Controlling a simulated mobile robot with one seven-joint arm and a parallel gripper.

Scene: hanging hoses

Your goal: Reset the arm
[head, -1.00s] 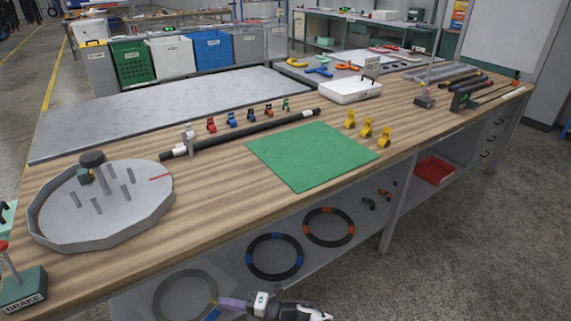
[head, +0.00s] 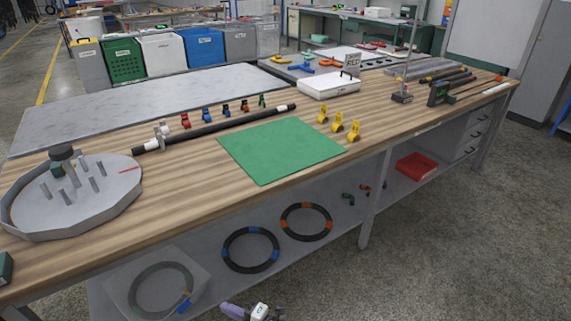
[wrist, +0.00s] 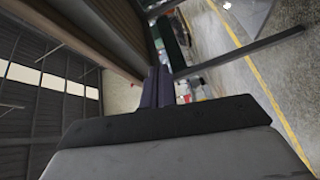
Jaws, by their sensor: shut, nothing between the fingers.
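My gripper (head: 226,307) shows at the bottom edge of the head view, low in front of the bench. Its purple fingers point left and only part of my arm shows behind them. In the wrist view the purple fingers (wrist: 157,86) are together and hold nothing. The gripper is apart from the bench and from the hoses on its lower shelf.
The wooden bench (head: 185,197) carries a round grey fixture (head: 85,200), a green mat (head: 278,150), a black hose (head: 215,128) and yellow clamps (head: 338,126). Coiled hoses with blue (head: 250,230) and orange marks (head: 306,207) are on the lower shelf. Floor at right is clear.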

